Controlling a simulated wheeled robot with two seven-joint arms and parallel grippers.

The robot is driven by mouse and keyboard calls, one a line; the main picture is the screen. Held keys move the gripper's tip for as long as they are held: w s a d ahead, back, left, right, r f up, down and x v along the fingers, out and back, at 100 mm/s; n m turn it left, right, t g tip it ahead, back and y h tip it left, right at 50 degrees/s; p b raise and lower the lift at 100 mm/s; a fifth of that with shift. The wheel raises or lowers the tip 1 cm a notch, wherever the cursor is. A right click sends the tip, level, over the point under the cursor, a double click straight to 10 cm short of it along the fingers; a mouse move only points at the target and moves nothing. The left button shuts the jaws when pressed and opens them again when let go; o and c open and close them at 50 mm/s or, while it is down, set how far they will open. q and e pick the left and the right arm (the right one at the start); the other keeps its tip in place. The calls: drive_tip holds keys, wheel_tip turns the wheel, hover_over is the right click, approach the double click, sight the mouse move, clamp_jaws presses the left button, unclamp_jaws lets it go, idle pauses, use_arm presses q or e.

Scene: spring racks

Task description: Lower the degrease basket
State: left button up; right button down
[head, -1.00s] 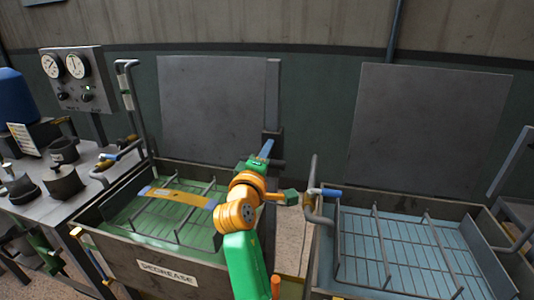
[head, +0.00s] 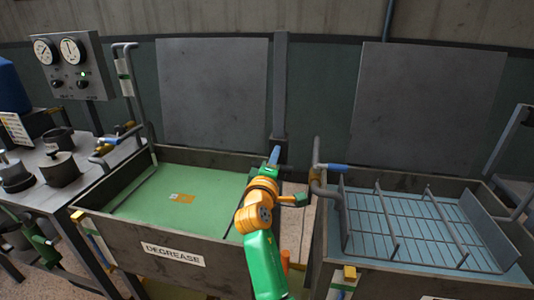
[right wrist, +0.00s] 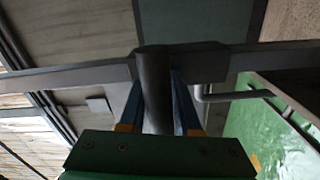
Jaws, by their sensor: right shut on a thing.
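The degrease tank (head: 230,262) stands at the left, labelled DEGREASE and filled with green liquid (head: 150,210). The degrease basket is almost wholly hidden under the liquid; only a small orange patch (head: 183,198) and a thin bar along the left side show. My right gripper (head: 274,156) is behind the tank's right back corner, at the upright post. In the right wrist view its blue fingers are shut on a dark round handle (right wrist: 154,85), one finger on each side. My left gripper does not show.
A second tank (head: 430,272) with bluish liquid and a wire basket (head: 415,225) stands at the right, with a blue-gripped bent handle (head: 337,167). A bench (head: 75,190) with pots and a gauge panel (head: 68,65) are at the left. A narrow gap separates the tanks.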

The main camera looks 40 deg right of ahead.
wheel_tip(320, 180, down, 7)
drive_tip(key=b, duration=0.4)
drive_tip(key=shift+f, duration=0.25)
drive_tip(key=c, duration=0.8)
unclamp_jaws()
drive_tip(key=shift+c, duration=0.2)
drive_tip(key=shift+o, duration=0.9)
drive_tip(key=shift+d, duration=0.15)
